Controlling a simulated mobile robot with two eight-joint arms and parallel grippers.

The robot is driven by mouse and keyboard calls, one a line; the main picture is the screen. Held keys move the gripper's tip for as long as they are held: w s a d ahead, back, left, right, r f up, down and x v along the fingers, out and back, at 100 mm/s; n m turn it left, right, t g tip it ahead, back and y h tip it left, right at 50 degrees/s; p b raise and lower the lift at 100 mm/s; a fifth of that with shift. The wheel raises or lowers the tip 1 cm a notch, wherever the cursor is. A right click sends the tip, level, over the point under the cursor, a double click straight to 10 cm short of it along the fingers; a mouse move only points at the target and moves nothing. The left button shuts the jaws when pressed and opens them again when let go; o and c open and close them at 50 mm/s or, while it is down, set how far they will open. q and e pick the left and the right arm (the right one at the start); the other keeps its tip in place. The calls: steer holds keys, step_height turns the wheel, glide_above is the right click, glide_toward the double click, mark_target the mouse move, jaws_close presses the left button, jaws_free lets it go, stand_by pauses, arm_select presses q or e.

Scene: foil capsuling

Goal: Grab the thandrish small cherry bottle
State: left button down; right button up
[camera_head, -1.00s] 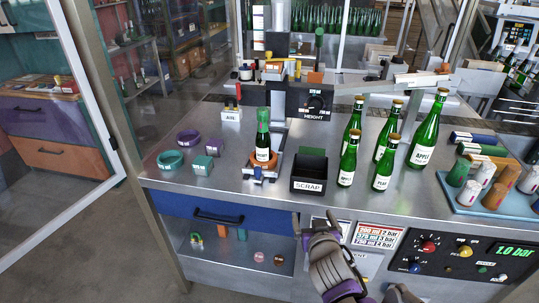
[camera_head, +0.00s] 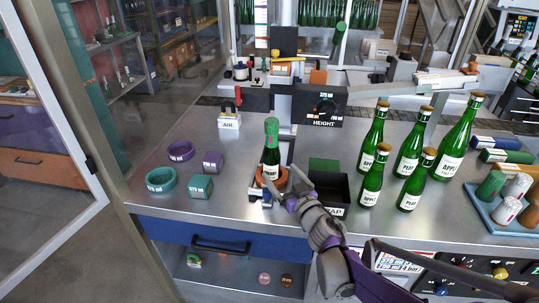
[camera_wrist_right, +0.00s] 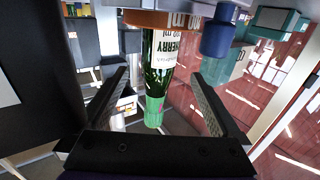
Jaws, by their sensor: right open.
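A small green bottle (camera_head: 270,158) with a green foil top stands upright in an orange collar (camera_head: 272,176) at the station in the middle of the bench. In the right wrist view the bottle (camera_wrist_right: 157,75) looks upside down, and its partly visible label ends in "ERRY". My right gripper (camera_head: 283,190) is open, close in front of the bottle, by the collar. In the right wrist view the bottle appears between the two spread fingers (camera_wrist_right: 158,82); I cannot tell whether either touches it. My left gripper is not in view.
A black scrap bin (camera_head: 325,190) is right beside my right gripper. Several green bottles (camera_head: 409,160) stand to its right. Purple and teal rings (camera_head: 160,180) and blocks (camera_head: 201,186) lie left. The height unit (camera_head: 320,105) stands behind. A blue part (camera_wrist_right: 217,38) is near the bottle.

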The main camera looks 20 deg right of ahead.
mark_target(276, 164)
steer(key=w, duration=0.3)
steer(key=shift+w+r+p, duration=0.2)
steer(key=shift+w+p, duration=0.1)
steer(key=shift+p, duration=0.05)
steer(key=w, duration=0.1)
steer(key=w+p, duration=0.1)
steer(key=w, duration=0.1)
steer(key=shift+w+r, duration=0.2)
steer(key=shift+w, duration=0.1)
steer(key=shift+w+f, duration=0.15)
steer(key=shift+w, duration=0.3)
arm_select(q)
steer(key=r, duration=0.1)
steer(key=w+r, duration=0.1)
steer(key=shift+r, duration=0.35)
arm_select(e)
steer(key=shift+s, duration=0.1)
jaws_close()
